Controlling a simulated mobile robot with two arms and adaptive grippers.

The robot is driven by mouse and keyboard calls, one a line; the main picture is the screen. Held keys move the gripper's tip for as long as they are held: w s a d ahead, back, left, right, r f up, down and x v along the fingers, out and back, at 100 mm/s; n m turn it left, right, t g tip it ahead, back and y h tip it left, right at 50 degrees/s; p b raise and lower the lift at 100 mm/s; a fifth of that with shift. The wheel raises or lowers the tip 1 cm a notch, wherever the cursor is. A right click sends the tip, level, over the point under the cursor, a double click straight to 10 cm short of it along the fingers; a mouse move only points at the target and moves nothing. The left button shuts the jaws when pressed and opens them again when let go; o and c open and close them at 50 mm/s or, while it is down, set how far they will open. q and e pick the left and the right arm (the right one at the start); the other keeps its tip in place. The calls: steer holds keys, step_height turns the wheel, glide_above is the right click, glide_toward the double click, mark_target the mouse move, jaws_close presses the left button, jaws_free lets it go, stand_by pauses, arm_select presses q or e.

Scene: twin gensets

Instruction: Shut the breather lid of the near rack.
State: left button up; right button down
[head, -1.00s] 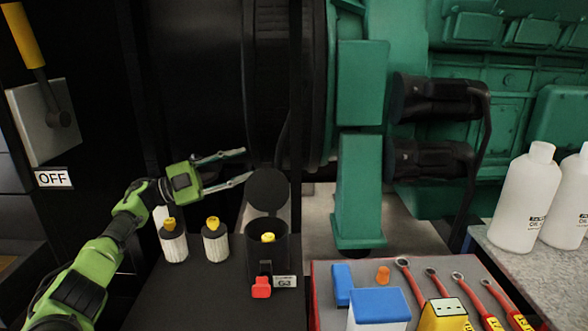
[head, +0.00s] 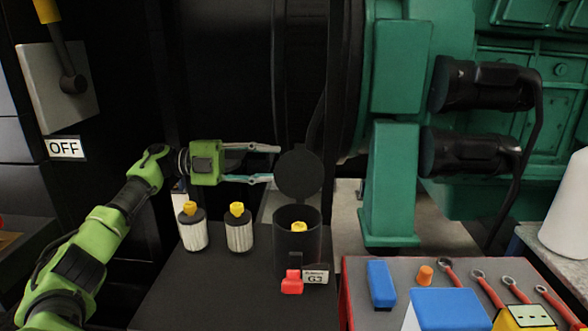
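The near rack is a dark round canister (head: 287,249) with a G3 label (head: 315,277) and a red latch (head: 292,282) at its front. Its round black breather lid (head: 299,173) stands open, upright at the back of the rim. A yellow-capped piece (head: 299,227) shows inside the canister. My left gripper (head: 277,164) is open and empty, its fingers pointing right. Its fingertips are just left of the lid; I cannot tell whether the lower one touches it. My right gripper is not in view.
Two white filters with yellow caps (head: 193,228) (head: 239,228) stand left of the canister on the dark bench. A red-edged grey tray (head: 352,268) with wrenches, a blue box (head: 445,309) and an orange plug (head: 425,275) lies right. Green machinery (head: 393,180) rises behind.

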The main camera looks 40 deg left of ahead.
mark_target(300, 164)
arm_select(q)
steer(key=x, duration=0.7)
steer(key=shift+d, duration=0.3)
jaws_close()
